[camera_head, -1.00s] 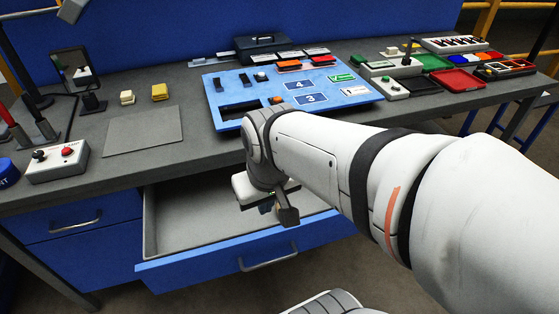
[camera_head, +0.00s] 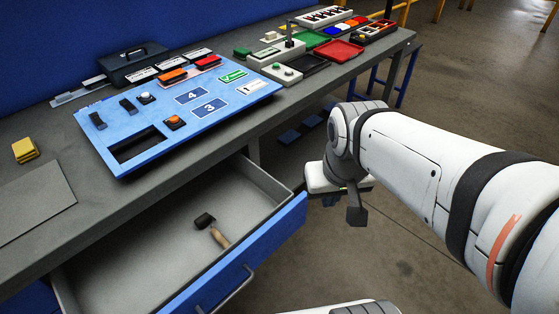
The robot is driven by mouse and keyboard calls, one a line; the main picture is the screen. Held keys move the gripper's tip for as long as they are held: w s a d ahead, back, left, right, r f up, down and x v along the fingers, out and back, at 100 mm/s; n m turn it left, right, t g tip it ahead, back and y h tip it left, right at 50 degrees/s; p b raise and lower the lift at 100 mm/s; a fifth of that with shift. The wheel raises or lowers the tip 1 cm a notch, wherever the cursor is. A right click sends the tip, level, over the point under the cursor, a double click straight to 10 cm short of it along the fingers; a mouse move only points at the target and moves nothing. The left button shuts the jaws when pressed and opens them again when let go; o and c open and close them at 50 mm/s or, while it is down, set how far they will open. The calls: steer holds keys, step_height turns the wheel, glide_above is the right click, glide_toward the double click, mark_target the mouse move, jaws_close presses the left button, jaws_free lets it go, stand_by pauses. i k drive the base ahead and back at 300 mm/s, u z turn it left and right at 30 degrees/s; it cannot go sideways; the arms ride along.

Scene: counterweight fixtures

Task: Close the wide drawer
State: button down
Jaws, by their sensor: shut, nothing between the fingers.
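The wide drawer (camera_head: 250,247) stands pulled out under the workbench, with a blue front and a bar handle (camera_head: 228,293). A hammer (camera_head: 215,232) with a dark head and wooden grip lies inside on the grey floor. The drawer's near left part runs out of the picture. My gripper (camera_head: 357,214) is to the right of the drawer front, pointing down over the floor, and looks apart from it. It is shut and empty, and its fingers are partly hidden by its own body.
A blue panel (camera_head: 190,87) with switches and number plates lies on the bench top. Green and red trays (camera_head: 340,50) stand at the far right end. A yellow block (camera_head: 25,149) is at the left. Open floor (camera_head: 460,120) lies to the right.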

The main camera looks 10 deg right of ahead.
mark_target(158, 261)
steer(key=z, duration=0.2)
steer(key=k, duration=1.6)
steer(key=u, duration=0.75)
steer(key=i, duration=1)
steer(key=u, duration=0.05)
